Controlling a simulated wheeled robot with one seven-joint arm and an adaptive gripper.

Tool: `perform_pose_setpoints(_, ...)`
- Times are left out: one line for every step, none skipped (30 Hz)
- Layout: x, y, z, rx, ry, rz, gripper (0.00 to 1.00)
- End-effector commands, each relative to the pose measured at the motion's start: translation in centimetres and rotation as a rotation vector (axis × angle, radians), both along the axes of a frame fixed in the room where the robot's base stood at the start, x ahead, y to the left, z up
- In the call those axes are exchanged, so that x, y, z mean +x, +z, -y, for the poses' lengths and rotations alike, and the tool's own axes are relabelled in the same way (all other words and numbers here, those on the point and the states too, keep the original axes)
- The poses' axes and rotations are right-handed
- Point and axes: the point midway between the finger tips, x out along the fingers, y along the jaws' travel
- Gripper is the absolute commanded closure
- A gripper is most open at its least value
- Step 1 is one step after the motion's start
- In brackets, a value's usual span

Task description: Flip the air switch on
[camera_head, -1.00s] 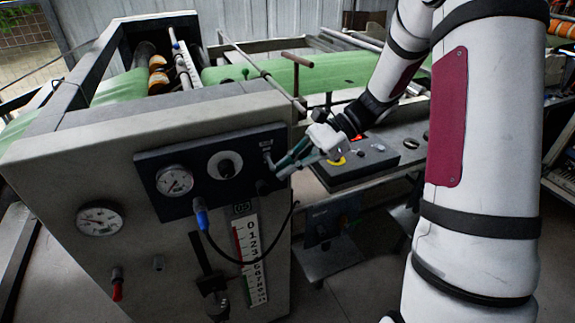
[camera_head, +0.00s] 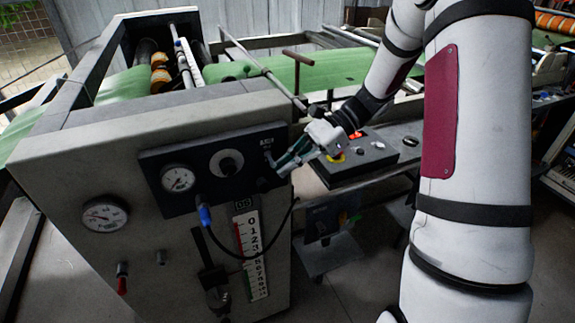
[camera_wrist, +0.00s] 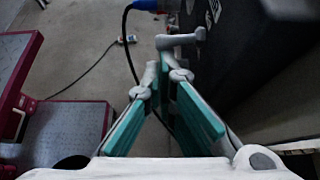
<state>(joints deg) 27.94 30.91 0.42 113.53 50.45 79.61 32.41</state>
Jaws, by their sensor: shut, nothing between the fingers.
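The air switch (camera_head: 267,155) is a small silver toggle at the upper right of the dark control panel (camera_head: 205,192) on the grey machine. My gripper (camera_head: 280,170) is shut and empty, with green finger pads, just below and right of the switch. In the wrist view my gripper (camera_wrist: 163,68) has its fingers converging at the tips. A silver lever (camera_wrist: 181,39), seemingly the switch, shows just beyond the tips beside the dark panel (camera_wrist: 245,50). I cannot tell whether the fingertips touch it or which way it is set.
Another gauge (camera_head: 105,214) sits at left. A dark button box (camera_head: 360,160) stands behind my gripper.

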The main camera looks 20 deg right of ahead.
Motion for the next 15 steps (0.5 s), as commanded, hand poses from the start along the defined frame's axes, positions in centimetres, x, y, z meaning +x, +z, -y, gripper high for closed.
perform_pose_setpoints(-0.01, 0.05, -0.03, 0.001, 0.001, -0.003, 1.00)
perform_pose_setpoints(-0.01, 0.06, -0.04, 0.001, 0.000, -0.004, 1.00)
perform_pose_setpoints(-0.02, 0.07, -0.03, 0.001, 0.001, -0.006, 1.00)
perform_pose_setpoints(-0.02, 0.08, -0.04, 0.001, 0.000, -0.007, 1.00)
perform_pose_setpoints(-0.03, 0.08, -0.04, 0.001, 0.000, -0.009, 1.00)
perform_pose_setpoints(-0.04, 0.10, -0.03, 0.001, 0.001, -0.012, 1.00)
perform_pose_setpoints(-0.04, 0.11, -0.04, 0.001, 0.001, -0.014, 1.00)
perform_pose_setpoints(-0.05, 0.11, -0.03, 0.001, 0.001, -0.016, 1.00)
perform_pose_setpoints(-0.05, 0.13, -0.04, 0.001, 0.000, -0.019, 1.00)
perform_pose_setpoints(-0.06, 0.13, -0.03, 0.001, 0.000, -0.021, 1.00)
perform_pose_setpoints(-0.06, 0.14, -0.04, 0.001, 0.000, -0.023, 1.00)
perform_pose_setpoints(-0.07, 0.16, -0.03, 0.001, 0.000, -0.027, 1.00)
perform_pose_setpoints(-0.07, 0.16, -0.03, 0.001, 0.000, -0.029, 1.00)
perform_pose_setpoints(-0.07, 0.17, -0.03, 0.001, 0.000, -0.033, 1.00)
perform_pose_setpoints(-0.08, 0.17, -0.03, 0.001, 0.000, -0.036, 1.00)
